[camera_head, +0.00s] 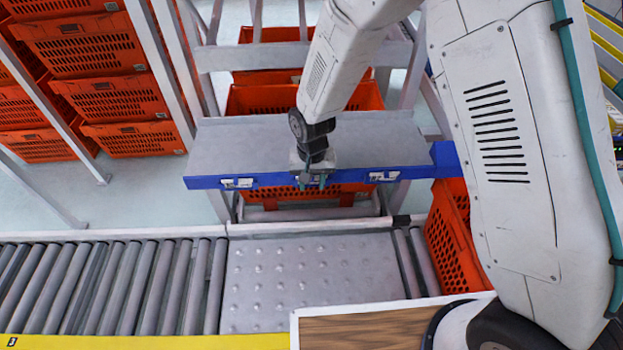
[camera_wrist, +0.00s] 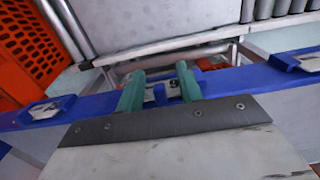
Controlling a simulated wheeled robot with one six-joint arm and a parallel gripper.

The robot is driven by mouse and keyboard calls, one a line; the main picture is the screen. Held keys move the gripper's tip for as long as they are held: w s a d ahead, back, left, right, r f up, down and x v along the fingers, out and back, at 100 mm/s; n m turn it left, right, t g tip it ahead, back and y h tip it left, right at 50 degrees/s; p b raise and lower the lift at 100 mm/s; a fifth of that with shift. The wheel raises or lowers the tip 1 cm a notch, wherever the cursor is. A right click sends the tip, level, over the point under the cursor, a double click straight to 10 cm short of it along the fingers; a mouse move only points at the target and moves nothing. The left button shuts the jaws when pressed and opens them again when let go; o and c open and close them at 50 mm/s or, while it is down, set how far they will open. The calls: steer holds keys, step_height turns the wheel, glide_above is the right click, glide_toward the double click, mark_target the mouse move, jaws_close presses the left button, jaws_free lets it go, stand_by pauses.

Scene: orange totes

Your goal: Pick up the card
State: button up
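Several small white cards sit in holders along the blue front rail of the grey shelf. In the head view one card is at the left (camera_head: 237,183), one at the right (camera_head: 383,177), and a middle one (camera_head: 304,181) is partly hidden by my gripper (camera_head: 317,182). In the wrist view the green fingers of my gripper (camera_wrist: 160,76) are apart, over the blue rail. The middle card and its holder (camera_wrist: 173,86) show between the fingers, only partly visible. I cannot tell whether the fingers touch the card. Nothing is visibly held.
The grey shelf top (camera_head: 250,140) is bare. A roller conveyor (camera_head: 110,285) with a studded metal plate (camera_head: 300,275) runs along the near side. Orange totes (camera_head: 90,50) are stacked at the left, and another tote (camera_head: 452,235) stands right of the plate.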

jaws_close()
steer(key=shift+r, duration=0.15)
steer(key=shift+r, duration=0.2)
step_height(320, 180, up, 3)
steer(key=shift+r, duration=0.1)
steer(key=s+d, duration=0.2)
steer(key=s, duration=0.5)
steer(key=s+d+r, duration=0.1)
steer(key=s+d, duration=0.1)
steer(key=s, duration=0.6)
steer(key=shift+s+d, duration=0.2)
steer(key=shift+d, duration=0.05)
